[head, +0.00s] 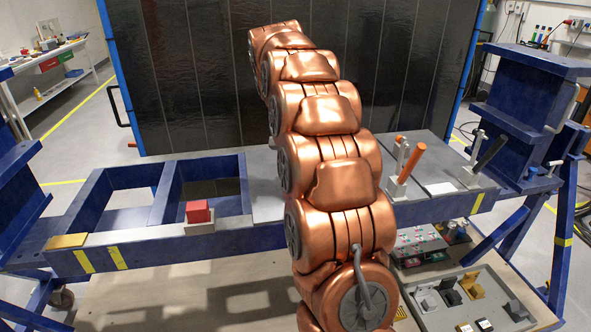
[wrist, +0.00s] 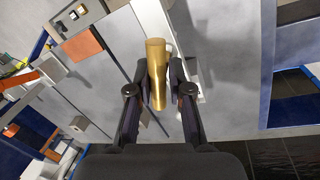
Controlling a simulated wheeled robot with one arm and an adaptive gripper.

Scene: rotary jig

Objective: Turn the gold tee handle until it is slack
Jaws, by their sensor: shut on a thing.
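The gold tee handle (wrist: 156,56) shows in the wrist view as a smooth gold bar between my two dark fingers. My gripper (wrist: 158,84) is shut on it, with a finger pad on each side. A grey metal part shows just behind the bar's right side, and the handle's stem and base are mostly hidden. In the head view my copper arm covers the middle of the jig, and neither my gripper nor the gold handle can be made out.
The blue jig frame (head: 232,240) spans the head view. A red block (head: 198,211) stands left of my arm. An orange handle (head: 411,161) and a black handle (head: 491,152) stand to its right. A dark panel (head: 200,80) rises behind. Boxes with switches lie below right.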

